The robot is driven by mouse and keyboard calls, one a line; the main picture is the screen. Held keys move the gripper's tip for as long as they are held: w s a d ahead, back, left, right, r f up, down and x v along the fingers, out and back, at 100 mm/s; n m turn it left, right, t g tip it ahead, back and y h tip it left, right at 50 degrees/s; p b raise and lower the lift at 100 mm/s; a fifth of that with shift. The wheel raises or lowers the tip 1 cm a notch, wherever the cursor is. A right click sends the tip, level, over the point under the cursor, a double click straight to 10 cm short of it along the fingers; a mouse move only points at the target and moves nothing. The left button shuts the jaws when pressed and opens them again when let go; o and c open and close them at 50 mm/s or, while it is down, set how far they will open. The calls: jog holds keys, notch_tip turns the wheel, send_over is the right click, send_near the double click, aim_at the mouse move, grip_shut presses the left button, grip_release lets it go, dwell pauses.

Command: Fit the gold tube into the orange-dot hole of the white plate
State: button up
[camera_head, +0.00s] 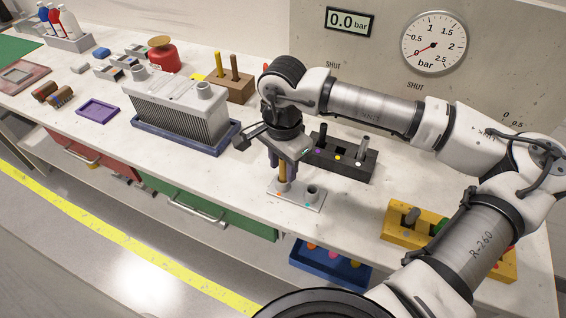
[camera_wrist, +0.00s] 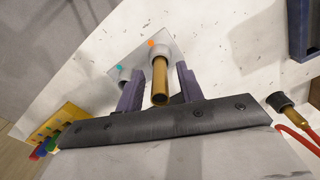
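The white plate (camera_head: 296,200) lies flat on the bench, with an orange dot (camera_wrist: 151,43) and a cyan dot (camera_wrist: 120,67) beside its two grey collars. The gold tube (camera_head: 282,173) is upright over the orange-dot collar. In the wrist view the tube (camera_wrist: 160,84) appears to stand in that collar; its depth is hidden. My gripper (camera_head: 282,170) is around the tube from above. In the wrist view its purple fingers (camera_wrist: 158,85) stand on both sides with a gap to the tube, so it is open. The cyan-dot collar (camera_head: 312,190) looks empty.
A black block with dotted holes and a grey pin (camera_head: 345,163) stands just behind the plate. A finned grey unit in a blue tray (camera_head: 183,137) is to the left. A yellow block (camera_head: 398,230) is at right, a blue bin (camera_head: 325,272) below the front edge.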

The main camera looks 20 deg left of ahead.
notch_tip(320, 180, up, 12)
jog(key=shift+r+b, duration=0.15)
jog(key=shift+b, duration=1.05)
